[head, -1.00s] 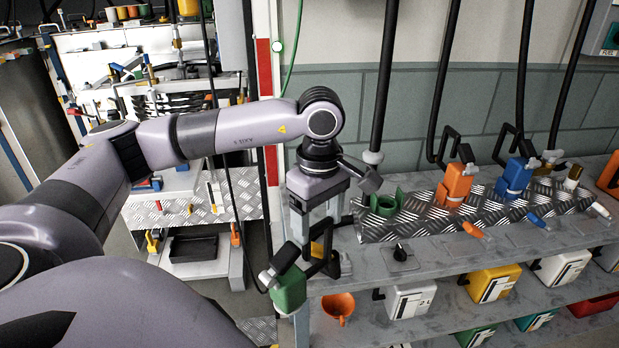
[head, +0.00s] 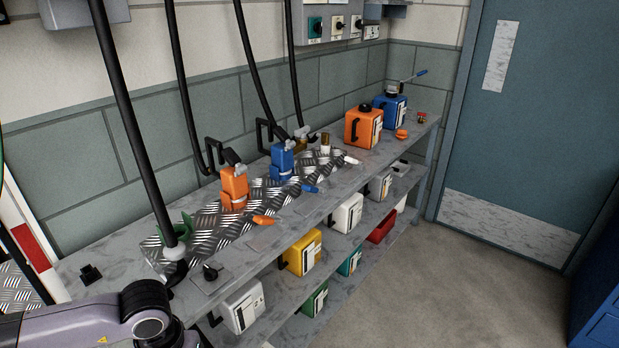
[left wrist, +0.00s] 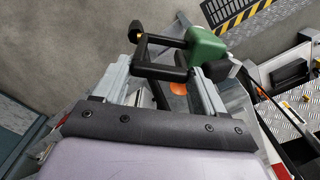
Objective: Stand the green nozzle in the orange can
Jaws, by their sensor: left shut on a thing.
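The green nozzle (left wrist: 205,46) shows in the left wrist view with its black handle loop between the fingers of my left gripper (left wrist: 163,74), which is shut on that handle. My right gripper is not in view.
An orange nozzle (head: 234,190) and a blue nozzle (head: 283,162) stand on the tread-plate strip (head: 208,221) with hanging hoses. A green holder (head: 176,229) is at its near end. A blue can (head: 390,107) stands beside the orange can. Open floor (head: 440,300) lies right of the bench.

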